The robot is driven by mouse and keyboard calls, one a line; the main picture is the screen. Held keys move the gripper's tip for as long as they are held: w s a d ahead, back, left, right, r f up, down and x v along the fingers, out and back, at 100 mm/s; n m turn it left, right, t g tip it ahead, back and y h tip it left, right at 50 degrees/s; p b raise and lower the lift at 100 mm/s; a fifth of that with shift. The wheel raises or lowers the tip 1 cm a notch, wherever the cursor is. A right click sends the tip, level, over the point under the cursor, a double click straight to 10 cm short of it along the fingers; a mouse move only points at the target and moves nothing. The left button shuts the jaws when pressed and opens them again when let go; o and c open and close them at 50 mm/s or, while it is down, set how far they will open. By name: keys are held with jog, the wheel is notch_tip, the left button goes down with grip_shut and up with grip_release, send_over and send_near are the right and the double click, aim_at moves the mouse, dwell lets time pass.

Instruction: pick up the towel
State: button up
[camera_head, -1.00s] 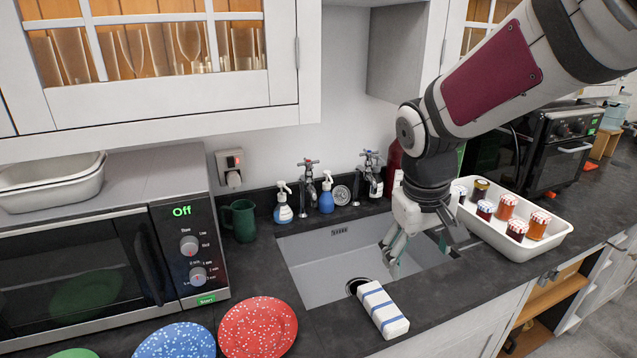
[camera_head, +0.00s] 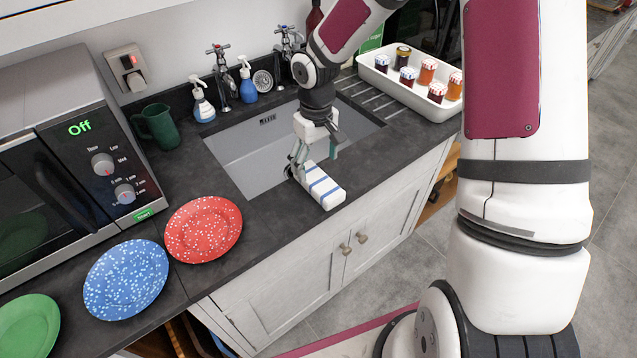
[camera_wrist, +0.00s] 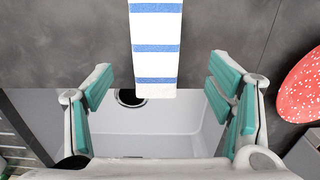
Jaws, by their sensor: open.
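The towel (camera_head: 324,188) is a white folded block with blue stripes. It lies on the dark worktop at the front edge of the sink. In the wrist view the towel (camera_wrist: 155,45) runs down from the top middle, its near end over the sink edge. My gripper (camera_head: 312,165) is above the sink's front part, at the towel's far end. In the wrist view my gripper (camera_wrist: 162,95) is open, with green pads to the left and right of the towel's near end and clear of it. Part of the towel's far end is hidden by my gripper in the head view.
The sink (camera_head: 245,160) lies under my gripper, with taps (camera_head: 222,75) and spray bottles (camera_head: 202,103) behind. A white tray (camera_head: 405,95) of jars stands right. Red (camera_head: 203,229), blue (camera_head: 126,280) and green (camera_head: 28,325) plates lie left, before the microwave (camera_head: 75,160).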

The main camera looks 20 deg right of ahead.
aim_at(319, 180)
jog(key=shift+d+f+p, duration=0.15)
jog(key=shift+f+p, duration=0.15)
jog(key=shift+f, duration=1.6)
jog(key=shift+d+f+p, duration=0.15)
jog(key=shift+f+p, duration=0.1)
jog(key=shift+f, duration=1.65)
jog(key=c, duration=1.4)
jog(key=shift+o, duration=0.2)
jog(key=shift+r, duration=0.15)
jog(key=shift+r, duration=0.6)
notch_tip(319, 180, up, 2)
jog(key=shift+w+r+b, duration=0.1)
jog(key=shift+b, duration=0.3)
jog(key=s+r, duration=0.1)
jog(key=s, duration=1.5)
jog(key=shift+s+r+b, duration=0.15)
jog(key=shift+b, duration=0.15)
